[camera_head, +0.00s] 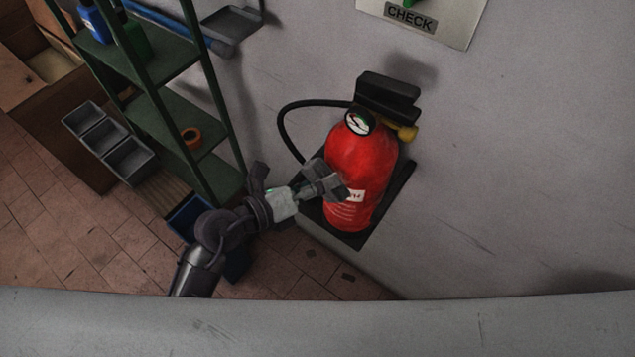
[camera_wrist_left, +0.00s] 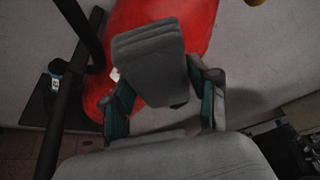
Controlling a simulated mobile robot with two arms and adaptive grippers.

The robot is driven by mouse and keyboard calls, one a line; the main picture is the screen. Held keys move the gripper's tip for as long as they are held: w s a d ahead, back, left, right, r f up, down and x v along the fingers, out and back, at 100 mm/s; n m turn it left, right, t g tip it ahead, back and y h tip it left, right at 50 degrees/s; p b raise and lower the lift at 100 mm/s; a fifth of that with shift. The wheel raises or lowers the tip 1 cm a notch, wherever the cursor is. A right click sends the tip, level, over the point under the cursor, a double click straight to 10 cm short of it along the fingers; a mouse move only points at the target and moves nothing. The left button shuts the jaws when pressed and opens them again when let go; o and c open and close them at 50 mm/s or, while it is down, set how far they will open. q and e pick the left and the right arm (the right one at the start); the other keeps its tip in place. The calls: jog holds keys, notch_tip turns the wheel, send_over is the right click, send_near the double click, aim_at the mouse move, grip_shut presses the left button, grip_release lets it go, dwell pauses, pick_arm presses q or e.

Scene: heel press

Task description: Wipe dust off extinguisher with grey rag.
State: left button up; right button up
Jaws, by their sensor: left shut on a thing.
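The red fire extinguisher (camera_head: 362,165) stands upright on a dark bracket against the grey wall, with a gauge, black handle and black hose at its top. My left gripper (camera_head: 308,188) is at the left side of its body, low near the white label. The gripper is shut on the grey rag (camera_head: 325,181), which is folded and lies at or against the red surface; I cannot tell if it touches. In the left wrist view the rag (camera_wrist_left: 150,62) sits between the fingers, in front of the extinguisher (camera_wrist_left: 185,18). My right gripper is not in view.
A green shelf rack (camera_head: 170,125) with bottles and an orange tape roll (camera_head: 191,137) stands at the left. Grey bins (camera_head: 105,140) and a blue box (camera_head: 190,215) are beside it. A sign reading CHECK (camera_head: 410,17) is above. The wall right of the extinguisher is clear.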

aim_at(332, 193)
pick_arm(q)
jog(key=shift+w+d, duration=0.4)
jog(key=shift+w, duration=0.15)
jog(key=shift+s+d+r+p, duration=0.1)
jog(key=shift+s+d+p, duration=0.5)
jog(key=shift+p, duration=0.3)
jog(key=shift+s+d+p, duration=0.6)
jog(key=shift+s+d, duration=0.1)
jog(key=shift+d, duration=0.25)
jog(key=shift+w+d+p, duration=0.1)
jog(key=shift+p, duration=0.25)
jog(key=shift+w, duration=0.1)
jog(key=shift+w+a, duration=0.6)
jog(key=shift+a, duration=0.25)
jog(key=shift+w+a, duration=0.6)
jog(key=shift+a, duration=0.2)
